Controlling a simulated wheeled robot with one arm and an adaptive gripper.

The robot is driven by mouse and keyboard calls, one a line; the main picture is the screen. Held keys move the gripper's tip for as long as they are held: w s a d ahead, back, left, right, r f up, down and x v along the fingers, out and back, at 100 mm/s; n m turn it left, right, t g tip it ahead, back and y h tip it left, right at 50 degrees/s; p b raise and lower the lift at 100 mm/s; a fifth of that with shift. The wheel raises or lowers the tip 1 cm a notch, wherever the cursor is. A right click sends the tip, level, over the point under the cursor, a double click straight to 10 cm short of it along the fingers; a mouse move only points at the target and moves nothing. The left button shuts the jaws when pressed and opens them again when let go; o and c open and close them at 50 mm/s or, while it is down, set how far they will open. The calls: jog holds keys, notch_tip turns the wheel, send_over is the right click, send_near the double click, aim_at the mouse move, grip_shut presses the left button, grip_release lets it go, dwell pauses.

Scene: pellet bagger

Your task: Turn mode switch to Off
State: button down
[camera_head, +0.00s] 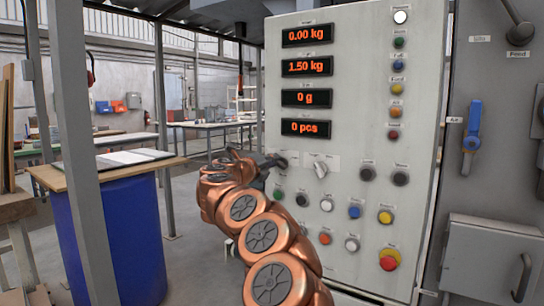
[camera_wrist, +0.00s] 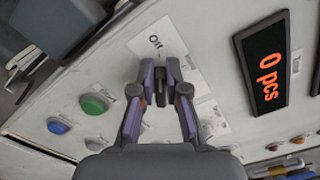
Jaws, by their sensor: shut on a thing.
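The mode switch (camera_wrist: 160,88) is a small dark knob on the pale control panel. A white label reading "Off" (camera_wrist: 156,41) is beside it in the wrist view. My gripper (camera_wrist: 160,74) is shut on the knob, with one finger on each side of it. In the head view my gripper (camera_head: 268,164) is at the panel's left edge, just below the displays. My gripper hides most of the switch there, and its exact pointing direction is hard to tell.
A white rotary switch (camera_head: 320,170) is just right of my gripper. Several push buttons lie below, including a red emergency-style button (camera_head: 389,260). A "0 pcs" display (camera_wrist: 267,70) is near the fingers. A blue drum (camera_head: 120,235) stands at left.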

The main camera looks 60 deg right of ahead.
jog(key=shift+s+d+f, duration=0.1)
jog(key=shift+s+f, duration=0.05)
jog(key=shift+f, duration=0.05)
dwell(0.4)
jog(key=c, duration=1.2)
grip_release()
jog(key=shift+r, duration=0.1)
jog(key=a, duration=1.2)
jog(key=shift+s, duration=0.2)
